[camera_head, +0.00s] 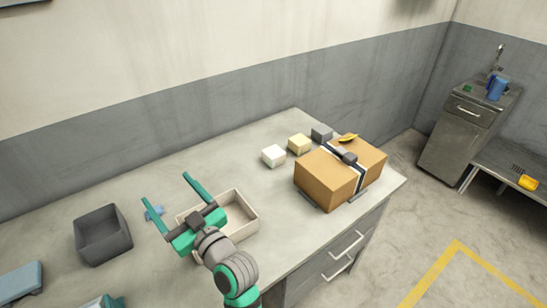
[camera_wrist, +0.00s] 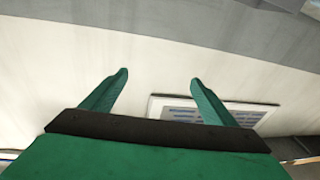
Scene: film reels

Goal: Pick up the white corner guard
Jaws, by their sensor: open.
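A small white block (camera_head: 273,155), which looks like the white corner guard, lies on the table left of the cardboard box. A pale yellow block (camera_head: 299,143) and a grey block (camera_head: 321,132) of like size lie behind it to the right in a row. My gripper (camera_head: 167,189) is open and empty, raised over the table well to the left of the white block. In the wrist view my gripper (camera_wrist: 159,78) shows its two green fingers spread apart with nothing between them. The white block does not show in that view.
A taped cardboard box (camera_head: 325,183) with a yellow item on top stands at the table's right end. A cream tray (camera_head: 247,207) is partly hidden by my arm. A dark grey bin (camera_head: 103,252) stands left. The wrist view shows wall and a framed panel (camera_wrist: 270,107).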

